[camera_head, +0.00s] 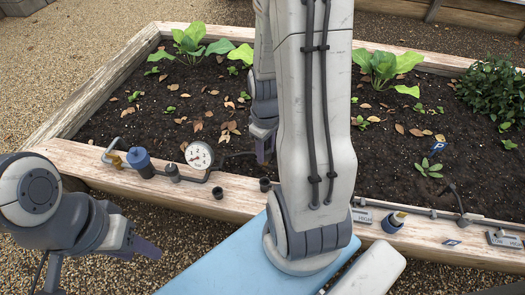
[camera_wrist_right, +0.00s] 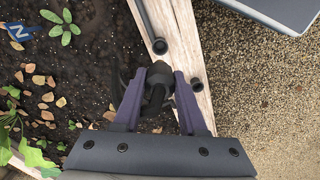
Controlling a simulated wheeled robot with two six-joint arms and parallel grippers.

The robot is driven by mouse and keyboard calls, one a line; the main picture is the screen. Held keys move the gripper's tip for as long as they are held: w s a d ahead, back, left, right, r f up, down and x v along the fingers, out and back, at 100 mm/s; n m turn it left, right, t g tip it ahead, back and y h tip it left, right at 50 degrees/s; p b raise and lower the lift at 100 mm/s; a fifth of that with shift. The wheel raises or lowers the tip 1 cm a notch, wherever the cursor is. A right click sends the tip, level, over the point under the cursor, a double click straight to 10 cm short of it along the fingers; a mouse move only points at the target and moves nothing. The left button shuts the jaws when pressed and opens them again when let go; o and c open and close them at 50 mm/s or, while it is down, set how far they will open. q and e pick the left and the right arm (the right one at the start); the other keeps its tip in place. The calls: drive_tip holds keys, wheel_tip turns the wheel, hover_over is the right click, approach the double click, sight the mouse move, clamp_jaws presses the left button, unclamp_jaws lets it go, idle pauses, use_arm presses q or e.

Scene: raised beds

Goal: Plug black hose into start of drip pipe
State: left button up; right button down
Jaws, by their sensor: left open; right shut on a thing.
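My right gripper (camera_wrist_right: 158,100) is shut on a dark hose end (camera_wrist_right: 156,78) in the right wrist view, above the soil beside the timber edge. In the head view my right arm hides most of it; only part of the right gripper (camera_head: 263,142) shows. A thin black hose (camera_head: 238,154) runs from near the gauge toward it. A thin grey pipe (camera_head: 430,212) lies along the front timber at right; I cannot tell where it starts, as my arm covers that part. My left gripper (camera_head: 145,246) is open and empty, low in front of the bed.
A round gauge (camera_head: 199,155) and a blue-capped fitting (camera_head: 140,161) sit on the front timber (camera_head: 90,165). Two small black cups (camera_head: 218,192) (camera_head: 265,184) stand there, also seen in the wrist view (camera_wrist_right: 160,46). Leafy plants (camera_head: 385,65) grow in the soil.

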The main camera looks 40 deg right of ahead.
drive_tip(key=shift+f, duration=0.1)
wheel_tip(320, 180, down, 8)
drive_tip(key=b, duration=0.6)
idle(1.0)
drive_tip(key=shift+p, duration=0.4)
idle(0.7)
drive_tip(key=shift+f+b, duration=1.65)
drive_tip(key=shift+f, duration=0.7)
drive_tip(key=shift+c, duration=1.9)
unclamp_jaws()
